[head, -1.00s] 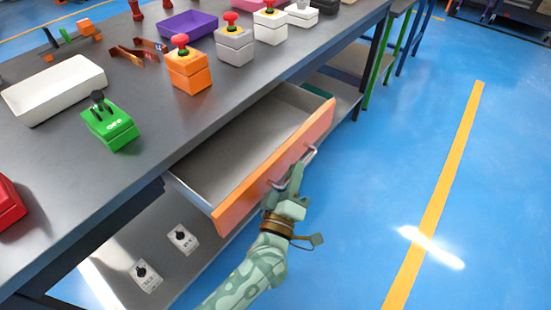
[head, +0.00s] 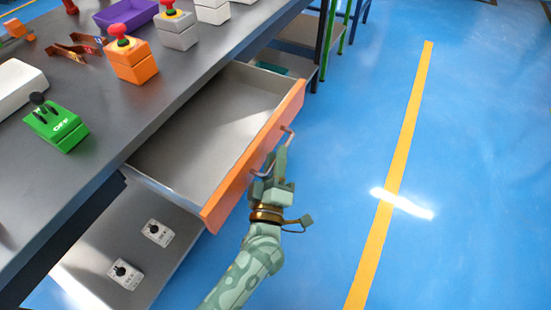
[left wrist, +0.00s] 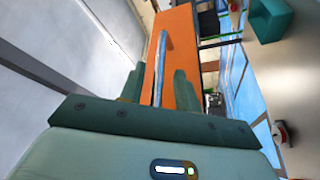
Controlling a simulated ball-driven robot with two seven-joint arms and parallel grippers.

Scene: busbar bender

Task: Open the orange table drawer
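The orange-fronted drawer (head: 255,158) stands well open under the grey table (head: 195,75), its grey inside empty. A thin metal handle (head: 287,136) is on its front. My left gripper (head: 273,160) is at the handle, outside the drawer. In the left wrist view, the handle (left wrist: 162,55) runs between the two green fingers of my left gripper (left wrist: 158,88). The fingers are apart, with orange front showing on both sides of the handle. My right gripper is not in view.
On the table are a green switch box (head: 56,124), an orange button box (head: 131,60), a purple tray (head: 126,14) and a white tray (head: 18,88). A lower shelf holds two small switch boxes (head: 125,274). The blue floor (head: 340,150) right of the drawer is clear.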

